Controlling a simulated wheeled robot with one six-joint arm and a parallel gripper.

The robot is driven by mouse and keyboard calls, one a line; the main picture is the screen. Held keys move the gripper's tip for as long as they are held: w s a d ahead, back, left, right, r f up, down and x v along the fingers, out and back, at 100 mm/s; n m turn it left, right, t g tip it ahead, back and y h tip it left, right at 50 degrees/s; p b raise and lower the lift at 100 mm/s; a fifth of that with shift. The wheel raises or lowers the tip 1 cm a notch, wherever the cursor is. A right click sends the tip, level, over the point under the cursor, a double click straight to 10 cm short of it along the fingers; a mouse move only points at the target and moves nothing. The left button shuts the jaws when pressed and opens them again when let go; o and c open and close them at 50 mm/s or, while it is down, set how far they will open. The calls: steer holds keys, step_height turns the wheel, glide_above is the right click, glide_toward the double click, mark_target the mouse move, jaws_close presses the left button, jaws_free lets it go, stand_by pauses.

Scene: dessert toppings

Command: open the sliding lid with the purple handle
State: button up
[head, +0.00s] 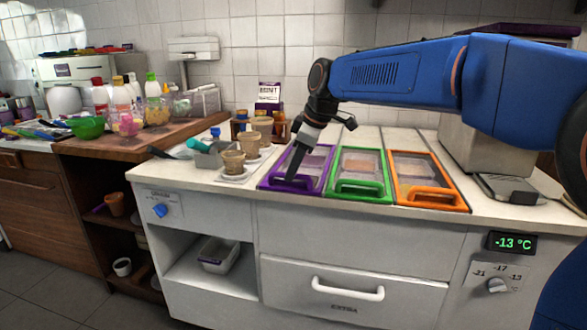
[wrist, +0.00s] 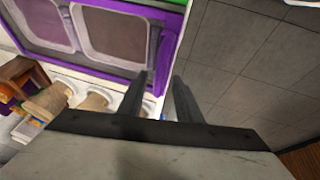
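The purple-framed sliding lid (head: 314,182) is the leftmost of three framed lids set in the white counter. Its front bar with the handle (head: 280,184) faces the counter's front edge. My gripper (head: 290,178) points down over the front left part of this lid, close to the handle. In the wrist view the purple frame (wrist: 105,65) with two clear panes fills the upper left.
A green-framed lid (head: 360,188) and an orange-framed lid (head: 430,196) lie to the right. Cups on white saucers (head: 234,164) stand just left of the purple lid. A purple and white carton (head: 268,96) stands behind. The counter's front edge is close below the handles.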

steer(key=shift+w+a+f, duration=0.1)
steer(key=shift+f, duration=0.2)
jaws_close()
